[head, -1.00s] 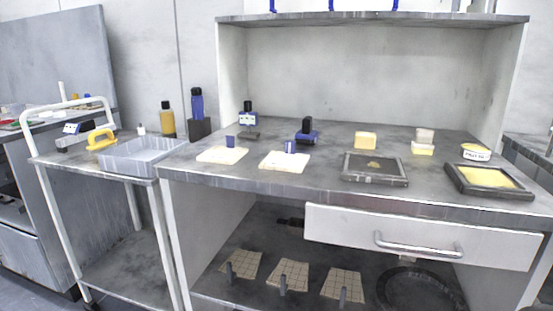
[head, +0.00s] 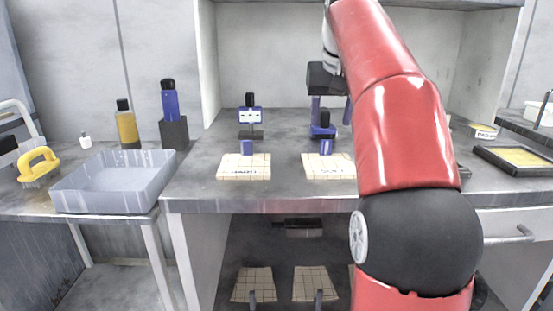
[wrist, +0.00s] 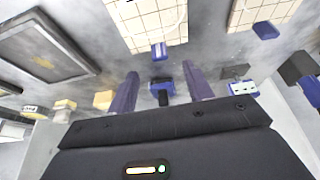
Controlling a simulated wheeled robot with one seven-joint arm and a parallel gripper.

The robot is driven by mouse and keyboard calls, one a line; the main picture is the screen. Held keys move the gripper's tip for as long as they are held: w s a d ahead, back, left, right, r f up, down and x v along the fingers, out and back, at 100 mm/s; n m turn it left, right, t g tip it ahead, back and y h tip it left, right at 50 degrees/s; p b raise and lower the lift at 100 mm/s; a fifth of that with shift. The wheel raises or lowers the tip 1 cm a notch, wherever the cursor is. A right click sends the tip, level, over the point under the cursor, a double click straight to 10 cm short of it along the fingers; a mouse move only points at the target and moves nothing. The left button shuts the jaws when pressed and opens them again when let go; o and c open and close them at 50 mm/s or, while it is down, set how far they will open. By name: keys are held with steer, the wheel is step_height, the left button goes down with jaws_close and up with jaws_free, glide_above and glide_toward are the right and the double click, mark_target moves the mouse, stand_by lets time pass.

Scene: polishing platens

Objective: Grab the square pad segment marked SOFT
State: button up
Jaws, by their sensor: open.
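The square pad segment marked SOFT (head: 320,173) lies flat near the bench's front edge, cream with a grid and a blue upright tab (head: 327,147). Its lettering is faint, and my red arm borders its right side in the head view. It also shows at the top of the wrist view (wrist: 142,25), partly cut off. A similar pad marked HARD (head: 232,172) lies to its left in the head view. My gripper (head: 331,112) is open and empty, above the bench and behind the SOFT pad. Its two blue fingers also show in the wrist view (wrist: 160,74), apart from the pad.
A blue device with a black top (head: 323,131) stands behind the SOFT pad, near my fingers. Another small device with a display (head: 250,117) stands left of it. A grey tray (head: 115,182) is on the left cart. A framed yellow plate (head: 518,158) lies right.

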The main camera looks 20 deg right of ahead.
mark_target(327, 140)
steer(key=x, duration=0.2)
steer(key=b+x, duration=0.1)
steer(key=x, duration=0.2)
steer(key=b+x, duration=0.1)
steer(key=x, duration=0.1)
steer(key=shift+w+d+f, duration=0.2)
steer(key=shift+w, duration=0.2)
steer(key=c, duration=1.1)
